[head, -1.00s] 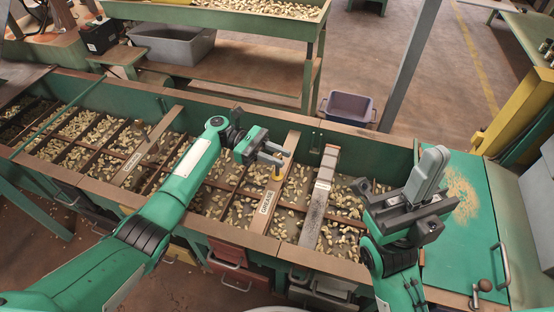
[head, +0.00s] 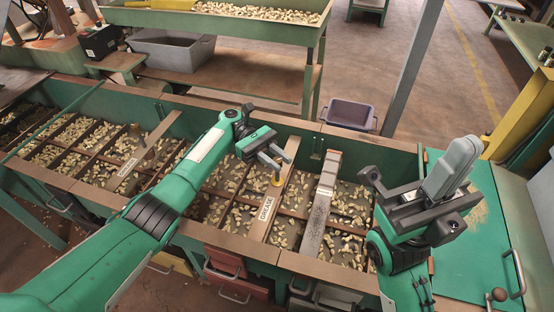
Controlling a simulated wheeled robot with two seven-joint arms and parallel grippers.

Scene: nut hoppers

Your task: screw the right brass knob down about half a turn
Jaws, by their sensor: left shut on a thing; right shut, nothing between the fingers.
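The right brass knob (head: 276,181) stands upright on the slat labelled GRAKE (head: 264,214), which lies across the hopper trough. My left gripper (head: 277,163) is over this knob and shut on its upper part, its fingers hiding the knob's top. A second knob (head: 135,131), darker, stands on another labelled slat (head: 130,166) to the left, away from both grippers. My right gripper (head: 466,146) is raised above the right end of the trough. Its grey fingers are together, pointing up, with nothing between them.
Divided bins of nuts fill the green trough (head: 90,189). A blue-grey bin (head: 350,114) stands behind. A green lid (head: 455,265) covers the right end.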

